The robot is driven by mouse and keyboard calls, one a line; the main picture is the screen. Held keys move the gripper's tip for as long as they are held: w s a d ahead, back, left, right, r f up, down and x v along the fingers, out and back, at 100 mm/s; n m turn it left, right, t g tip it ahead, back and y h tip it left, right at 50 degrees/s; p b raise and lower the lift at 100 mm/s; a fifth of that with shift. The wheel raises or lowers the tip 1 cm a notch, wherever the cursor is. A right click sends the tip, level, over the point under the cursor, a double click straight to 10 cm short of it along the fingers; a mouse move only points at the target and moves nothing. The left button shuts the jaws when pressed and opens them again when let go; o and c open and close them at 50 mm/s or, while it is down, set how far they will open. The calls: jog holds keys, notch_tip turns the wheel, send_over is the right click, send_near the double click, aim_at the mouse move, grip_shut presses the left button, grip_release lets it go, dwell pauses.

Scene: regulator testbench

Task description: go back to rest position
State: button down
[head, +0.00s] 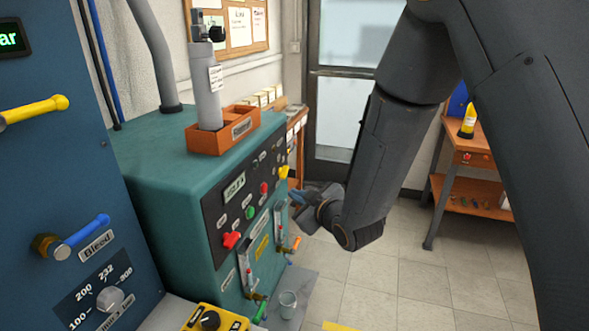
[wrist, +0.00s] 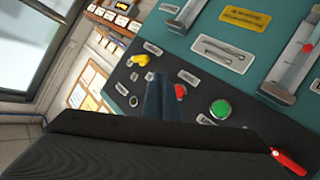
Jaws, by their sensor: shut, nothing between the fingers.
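My gripper (head: 300,197) is at the right of the teal testbench (head: 156,160) in the head view, near its dark control panel (head: 222,205). In the wrist view my gripper (wrist: 165,82) shows as two bluish fingers closed together with nothing between them. Past the fingertips lie the panel's yellow knob (wrist: 140,60), a red button (wrist: 180,91) and a green button (wrist: 220,109). I cannot tell whether the fingers touch the panel; they look apart from it in the head view.
A blue cabinet (head: 60,190) with yellow and blue handles stands at the left. An orange tray (head: 246,127) holds a grey cylinder (head: 207,95). A cup (head: 288,304) stands low by the bench. A wooden workbench (head: 478,160) is at the right. Tiled floor (head: 400,285) between is open.

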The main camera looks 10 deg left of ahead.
jog(key=s+d+f+m+g+h, duration=0.15)
jog(key=d+m+h, duration=0.25)
jog(key=d, duration=0.7)
jog(key=s+d+f+m+g+h, duration=0.1)
jog(key=s+d+m+g+h, duration=0.15)
jog(key=d, duration=0.85)
jog(key=s+d+m+g+h, duration=0.1)
jog(key=s+d+m+g, duration=0.2)
jog(key=s+d, duration=0.4)
jog(key=s+d+r+m+g+h, duration=0.1)
jog(key=s+d+m+g+h, duration=0.1)
jog(key=s+d, duration=0.5)
jog(key=s+m+g, duration=0.1)
jog(key=s+m, duration=0.1)
jog(key=s, duration=0.3)
jog(key=shift+s, duration=0.35)
jog(key=shift+m, duration=0.25)
